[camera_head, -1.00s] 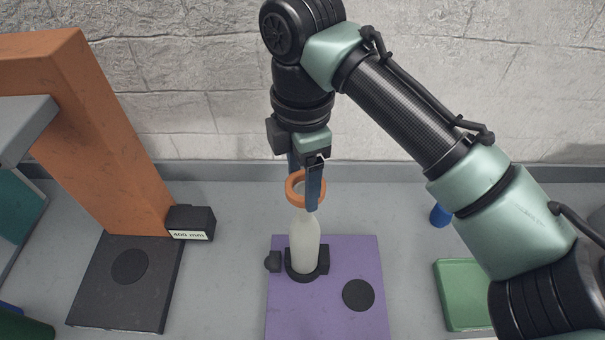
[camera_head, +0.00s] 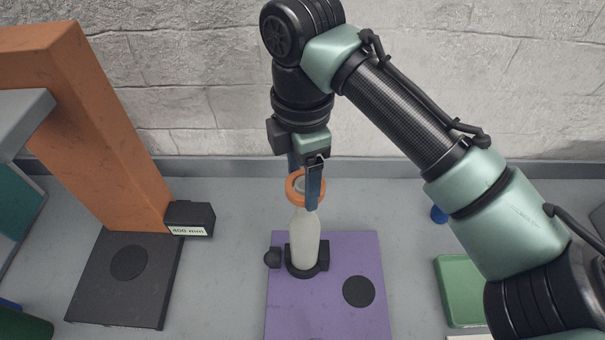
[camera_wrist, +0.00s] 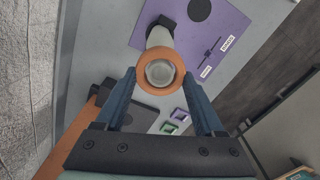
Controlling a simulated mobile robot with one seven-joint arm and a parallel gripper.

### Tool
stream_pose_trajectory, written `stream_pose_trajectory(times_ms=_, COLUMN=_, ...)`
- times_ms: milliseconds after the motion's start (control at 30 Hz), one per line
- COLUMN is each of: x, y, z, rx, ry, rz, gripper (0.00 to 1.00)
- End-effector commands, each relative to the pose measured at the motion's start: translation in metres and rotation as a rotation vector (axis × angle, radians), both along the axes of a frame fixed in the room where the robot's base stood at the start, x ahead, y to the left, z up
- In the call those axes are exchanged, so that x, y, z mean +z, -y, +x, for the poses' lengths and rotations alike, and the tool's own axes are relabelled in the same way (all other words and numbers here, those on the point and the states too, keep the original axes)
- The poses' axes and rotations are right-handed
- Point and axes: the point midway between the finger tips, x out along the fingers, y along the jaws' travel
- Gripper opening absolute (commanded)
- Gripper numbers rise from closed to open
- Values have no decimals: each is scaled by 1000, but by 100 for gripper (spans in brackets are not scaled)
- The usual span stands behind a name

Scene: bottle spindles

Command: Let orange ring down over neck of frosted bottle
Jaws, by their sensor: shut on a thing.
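The frosted bottle (camera_head: 305,240) stands upright in a black holder (camera_head: 306,268) on a purple board (camera_head: 345,315). My gripper (camera_head: 303,190) is shut on the orange ring (camera_head: 294,189), with one blue finger on each side, at the top of the bottle. In the wrist view, my gripper (camera_wrist: 159,74) holds the orange ring (camera_wrist: 159,91) between its fingertips. The round mouth of the frosted bottle (camera_wrist: 159,72) shows inside the ring's hole, roughly centred. The near finger hides part of the ring and neck in the head view, and I cannot tell how far down the ring sits.
An orange post (camera_head: 100,140) stands at the left on a dark base (camera_head: 125,300), beside a black block (camera_head: 190,219) marked 400 mm. A green tray (camera_head: 461,290) and a blue object (camera_head: 438,214) are at the right. The bench between post and board is clear.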

Motion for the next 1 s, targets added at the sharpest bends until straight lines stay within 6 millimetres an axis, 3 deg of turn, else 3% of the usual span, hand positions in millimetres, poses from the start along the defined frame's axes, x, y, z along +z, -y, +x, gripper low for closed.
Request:
stream_pose_trajectory(times_ms=33, x=0, y=0, z=0, rx=0, ry=0, rz=0, gripper=16)
stream_pose_trajectory(times_ms=67, x=0, y=0, z=0, rx=0, ry=0, rz=0, gripper=74)
stream_pose_trajectory(times_ms=200, x=0, y=0, z=0, rx=0, ry=0, rz=0, gripper=99)
stream_pose_trajectory(times_ms=567, x=7, y=0, z=1, rx=-1, ry=2, rz=0, gripper=100)
stream_pose_trajectory(times_ms=1000, x=94, y=1, z=1, rx=-1, ry=4, rz=-4, gripper=100)
